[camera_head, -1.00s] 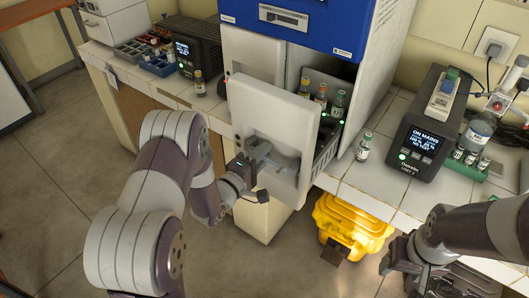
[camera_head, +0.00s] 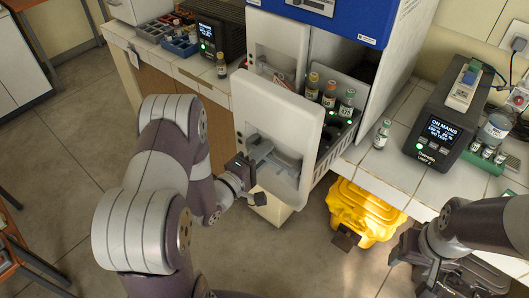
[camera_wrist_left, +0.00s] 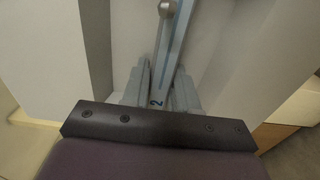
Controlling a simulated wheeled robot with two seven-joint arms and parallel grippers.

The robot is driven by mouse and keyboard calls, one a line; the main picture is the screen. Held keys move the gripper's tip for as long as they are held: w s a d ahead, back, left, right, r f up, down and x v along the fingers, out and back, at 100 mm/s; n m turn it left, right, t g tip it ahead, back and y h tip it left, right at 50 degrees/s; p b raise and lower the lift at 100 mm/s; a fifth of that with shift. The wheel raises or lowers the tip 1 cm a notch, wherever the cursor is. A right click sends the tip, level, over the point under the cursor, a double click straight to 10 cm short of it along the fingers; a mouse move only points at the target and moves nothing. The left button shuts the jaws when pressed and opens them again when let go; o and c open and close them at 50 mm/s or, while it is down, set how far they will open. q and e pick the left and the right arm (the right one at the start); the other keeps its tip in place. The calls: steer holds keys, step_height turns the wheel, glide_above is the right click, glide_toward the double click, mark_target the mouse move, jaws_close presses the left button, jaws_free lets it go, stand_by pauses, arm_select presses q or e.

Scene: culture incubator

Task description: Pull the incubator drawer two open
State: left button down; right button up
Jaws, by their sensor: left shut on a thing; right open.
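The incubator (camera_head: 345,15) is a white cabinet with a blue upper part. Its white drawer front (camera_head: 290,105) stands out from the cabinet, with several capped vials (camera_head: 329,95) in the drawer behind it. My left gripper (camera_head: 265,152) is at the recess in the drawer front, shut on the grey handle. In the left wrist view, the fingers (camera_wrist_left: 160,88) sit either side of the blue-grey handle bar (camera_wrist_left: 176,45), and a "2" shows between them. My right gripper (camera_head: 418,262) is open and empty at the lower right, away from the drawer.
A black display unit (camera_head: 440,130) and a lone vial (camera_head: 382,134) stand on the tiled counter at right. A yellow bin (camera_head: 362,210) is on the floor below. Another vial (camera_head: 221,66) stands on the left counter. Floor in front of the drawer is clear.

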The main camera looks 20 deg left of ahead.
arm_select(q)
steer(key=c, duration=1)
jaws_free()
steer(key=shift+o, duration=0.2)
steer(key=b+v, duration=0.2)
steer(key=v, duration=1)
steer(key=shift+s, duration=0.3)
steer(key=shift+a, duration=0.15)
